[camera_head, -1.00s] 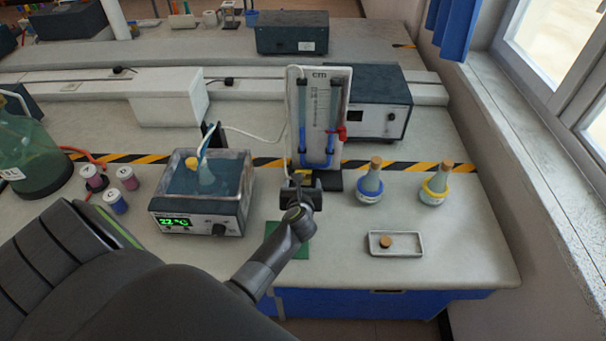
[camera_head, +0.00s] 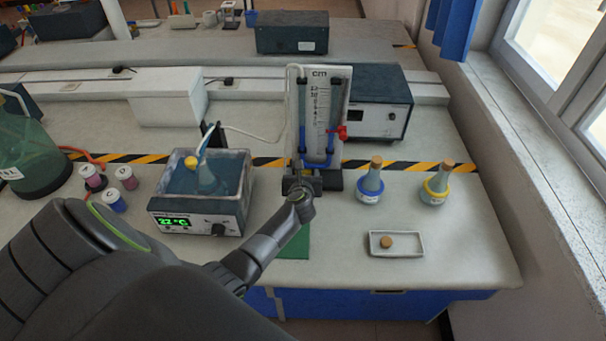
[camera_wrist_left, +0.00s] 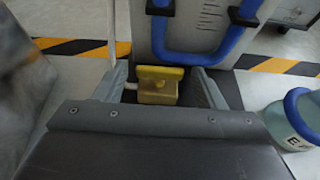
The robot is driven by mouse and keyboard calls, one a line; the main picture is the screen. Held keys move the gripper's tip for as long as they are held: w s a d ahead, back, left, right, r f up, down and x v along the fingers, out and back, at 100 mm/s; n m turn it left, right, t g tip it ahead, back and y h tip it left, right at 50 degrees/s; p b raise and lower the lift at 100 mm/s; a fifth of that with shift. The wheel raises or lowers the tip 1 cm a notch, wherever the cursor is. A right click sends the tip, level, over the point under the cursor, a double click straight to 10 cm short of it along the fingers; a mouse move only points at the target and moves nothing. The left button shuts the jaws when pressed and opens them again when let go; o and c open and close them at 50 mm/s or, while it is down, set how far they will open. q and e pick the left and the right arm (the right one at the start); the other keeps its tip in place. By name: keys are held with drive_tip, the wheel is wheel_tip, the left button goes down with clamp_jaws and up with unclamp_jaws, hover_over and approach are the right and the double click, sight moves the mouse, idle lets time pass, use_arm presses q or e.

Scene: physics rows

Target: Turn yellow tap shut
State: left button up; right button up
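The yellow tap (camera_wrist_left: 158,85) shows in the left wrist view as a small yellow block with a flat yellow top, low in front of the scale board with its blue U-shaped tube. My left gripper (camera_wrist_left: 163,88) is open, with one finger on each side of the tap and a narrow gap showing at both sides. In the head view my left gripper (camera_head: 300,184) is at the foot of the cm scale board (camera_head: 320,95), and the wrist largely hides the tap. My right gripper is in neither view.
A water bath (camera_head: 200,185) stands left of the board. Two corked flasks, one with a blue ring (camera_head: 370,183) and one with a yellow ring (camera_head: 436,186), stand to the right. A red clamp (camera_head: 341,131) sits on the tube. A tray (camera_head: 408,245) lies in front.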

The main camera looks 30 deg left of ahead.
use_arm(q)
drive_tip(key=c, duration=0.7)
drive_tip(key=shift+s+a+r+m+t+h+p, duration=0.15)
drive_tip(key=shift+m+t+h+p, duration=0.15)
drive_tip(key=shift+m+h+p, duration=0.4)
drive_tip(key=shift+c, duration=0.2)
drive_tip(key=m+h+p, duration=0.1)
drive_tip(key=m+t+h+p, duration=0.1)
drive_tip(key=p, duration=0.1)
drive_tip(key=shift+a+h+p, duration=0.3)
drive_tip(key=shift+a+h, duration=0.05)
drive_tip(key=shift+h, duration=0.05)
drive_tip(key=shift+a+m+t+h+p, duration=0.15)
drive_tip(key=shift+m+t+h+p, duration=0.25)
drive_tip(key=shift+m+h, duration=0.8)
drive_tip(key=shift+a+m+h, duration=0.15)
drive_tip(key=shift+m+h, duration=0.55)
drive_tip(key=shift+h, duration=0.1)
drive_tip(key=o, duration=1)
drive_tip(key=shift+s, duration=0.1)
